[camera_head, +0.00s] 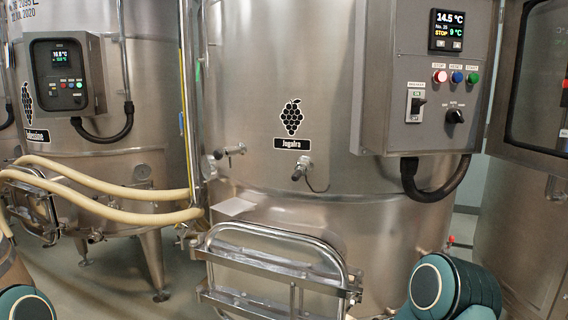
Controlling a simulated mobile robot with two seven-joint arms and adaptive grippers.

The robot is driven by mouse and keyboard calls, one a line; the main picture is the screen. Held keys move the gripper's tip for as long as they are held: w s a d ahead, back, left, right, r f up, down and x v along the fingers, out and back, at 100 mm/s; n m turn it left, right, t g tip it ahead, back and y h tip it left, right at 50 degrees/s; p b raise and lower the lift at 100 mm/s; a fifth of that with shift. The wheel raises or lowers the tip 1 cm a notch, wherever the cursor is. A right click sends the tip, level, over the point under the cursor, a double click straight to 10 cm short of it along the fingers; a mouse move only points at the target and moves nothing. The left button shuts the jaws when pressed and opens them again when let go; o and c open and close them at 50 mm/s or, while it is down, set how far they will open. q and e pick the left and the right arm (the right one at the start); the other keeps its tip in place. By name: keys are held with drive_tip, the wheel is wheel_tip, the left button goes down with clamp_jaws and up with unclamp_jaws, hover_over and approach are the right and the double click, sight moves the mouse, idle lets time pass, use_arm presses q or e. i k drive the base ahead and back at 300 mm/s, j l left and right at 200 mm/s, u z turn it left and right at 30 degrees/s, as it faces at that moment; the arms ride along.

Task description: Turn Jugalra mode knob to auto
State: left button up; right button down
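The Jugalra vat (265,90) is a large steel tank with a grape emblem and a black "Jugalra" label (292,143). Its grey control box (435,135) is at the upper right. The black mode knob (454,116) sits on the box's lower right, below the green button. Small markings surround the knob, but its setting is too small to read. Neither gripper is in view. Only teal and dark parts of my arms show at the bottom left and bottom right corners, well below the knob.
On the box are a display (446,30) reading 14.5 °C and STOP, red, blue and green buttons, and a breaker switch (416,104). The box's windowed door (535,85) stands open at right. A hatch (275,255) and hoses (110,210) are lower left.

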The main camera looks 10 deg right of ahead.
sight(453, 115)
drive_tip(key=z, duration=1.3)
